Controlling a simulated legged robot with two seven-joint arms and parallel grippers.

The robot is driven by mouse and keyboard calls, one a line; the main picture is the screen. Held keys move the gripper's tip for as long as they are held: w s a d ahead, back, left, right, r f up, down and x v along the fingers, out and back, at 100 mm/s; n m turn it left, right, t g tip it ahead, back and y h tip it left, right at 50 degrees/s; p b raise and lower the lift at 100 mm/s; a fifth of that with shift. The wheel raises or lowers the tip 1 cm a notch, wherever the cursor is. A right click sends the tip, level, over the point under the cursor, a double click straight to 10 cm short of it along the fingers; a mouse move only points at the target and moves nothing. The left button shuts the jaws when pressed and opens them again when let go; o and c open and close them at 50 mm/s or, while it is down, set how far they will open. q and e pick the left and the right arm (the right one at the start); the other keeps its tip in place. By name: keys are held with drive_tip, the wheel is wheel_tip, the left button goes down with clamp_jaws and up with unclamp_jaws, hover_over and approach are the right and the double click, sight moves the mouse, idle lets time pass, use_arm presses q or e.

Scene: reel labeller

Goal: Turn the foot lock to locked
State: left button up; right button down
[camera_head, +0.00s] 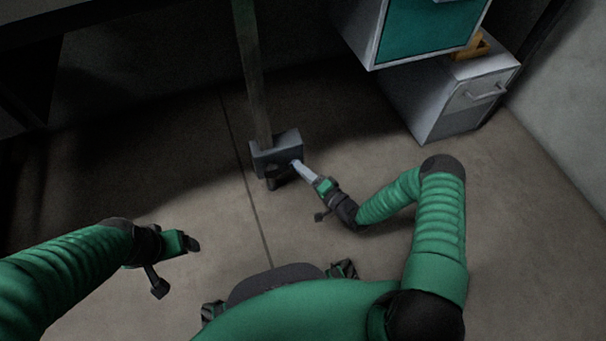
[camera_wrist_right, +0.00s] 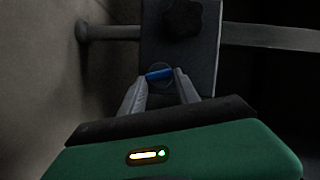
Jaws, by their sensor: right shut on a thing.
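The foot lock is a grey box (camera_head: 272,157) at the base of an upright post, low over the floor. In the right wrist view the grey box (camera_wrist_right: 207,60) carries a small blue piece (camera_wrist_right: 159,75) on a round seat and a dark star-shaped knob (camera_wrist_right: 183,17). My right gripper (camera_head: 297,164) reaches the front of the box.
The post (camera_head: 252,75) rises from the box. A white cabinet with a teal front (camera_head: 428,30) and a grey drawer unit (camera_head: 465,98) stand at the back right, with an orange-yellow object (camera_head: 470,49) on the unit. The floor (camera_head: 190,170) left of the box is clear.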

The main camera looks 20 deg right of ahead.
drive_tip(key=shift+d+f+m+t+b, duration=0.15)
drive_tip(key=shift+f+m+t+b, duration=0.1)
drive_tip(key=shift+m+b, duration=0.4)
drive_tip(key=shift+d+f+m+t+b, duration=0.1)
drive_tip(key=shift+f+m+t+b, duration=0.1)
drive_tip(key=shift+m+b, duration=0.4)
drive_tip(key=shift+m+y, duration=0.3)
drive_tip(key=shift+m, duration=0.05)
drive_tip(key=c, duration=0.9)
unclamp_jaws()
drive_tip(key=shift+r, duration=0.1)
drive_tip(key=p+v, duration=0.8)
drive_tip(key=v, duration=0.9)
